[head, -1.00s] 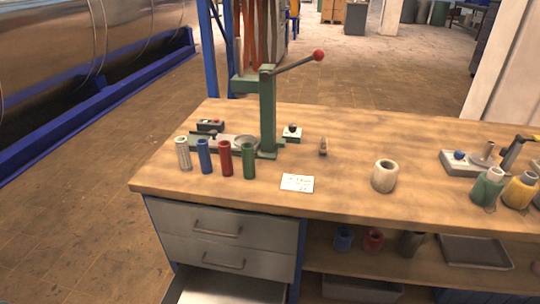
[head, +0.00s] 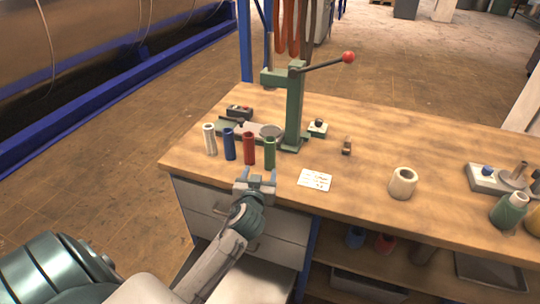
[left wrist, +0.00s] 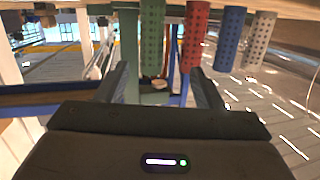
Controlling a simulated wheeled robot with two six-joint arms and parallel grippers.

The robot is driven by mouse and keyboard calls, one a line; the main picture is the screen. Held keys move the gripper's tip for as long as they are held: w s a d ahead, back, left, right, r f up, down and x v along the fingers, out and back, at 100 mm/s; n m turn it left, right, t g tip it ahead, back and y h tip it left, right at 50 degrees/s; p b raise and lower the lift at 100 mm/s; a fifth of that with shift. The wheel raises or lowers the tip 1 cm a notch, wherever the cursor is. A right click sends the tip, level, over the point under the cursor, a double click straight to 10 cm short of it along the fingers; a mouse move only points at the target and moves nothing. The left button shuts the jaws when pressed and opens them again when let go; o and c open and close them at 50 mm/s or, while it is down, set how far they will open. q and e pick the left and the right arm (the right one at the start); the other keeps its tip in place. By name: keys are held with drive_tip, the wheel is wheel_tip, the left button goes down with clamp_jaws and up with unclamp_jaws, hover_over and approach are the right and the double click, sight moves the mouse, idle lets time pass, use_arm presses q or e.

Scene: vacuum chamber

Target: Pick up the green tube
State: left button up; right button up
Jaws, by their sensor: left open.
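The green tube (head: 270,153) stands upright on the wooden workbench (head: 365,160), at the right end of a row with a red tube (head: 249,148), a blue tube (head: 229,144) and a white tube (head: 209,139). My left gripper (head: 260,171) is open and empty at the bench's front edge, just in front of the green tube. In the left wrist view the picture is upside down. There the green tube (left wrist: 152,40) shows ahead, between the lines of the open fingers (left wrist: 160,88), with the red tube (left wrist: 195,36) close beside it. My right gripper is out of view.
A green lever press (head: 294,105) stands behind the row. A white card (head: 315,180) lies right of the green tube, and a cream ring-shaped cup (head: 402,183) stands farther right. Drawers (head: 205,208) are below the bench edge, near my arm.

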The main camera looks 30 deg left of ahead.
use_arm(q)
drive_tip(key=t, duration=0.2)
approach(271, 140)
drive_tip(key=shift+w+r, duration=0.45)
drive_tip(key=shift+r, duration=0.05)
drive_tip(key=p+x, duration=0.1)
drive_tip(key=x, duration=0.2)
drive_tip(key=shift+w+a, duration=0.2)
drive_tip(key=shift+w, duration=0.05)
drive_tip(key=shift+w+a+f+p, duration=0.1)
drive_tip(key=shift+w+a+p, duration=0.2)
drive_tip(key=shift+w, duration=0.25)
drive_tip(key=x, duration=0.1)
drive_tip(key=p+x, duration=0.2)
drive_tip(key=shift+w+a+f, duration=0.25)
drive_tip(key=shift+w, duration=0.1)
drive_tip(key=shift+w+a+f, duration=0.2)
drive_tip(key=shift+w+a, duration=0.05)
drive_tip(key=shift+w, duration=0.3)
drive_tip(key=shift+c, duration=0.4)
drive_tip(key=c, duration=1)
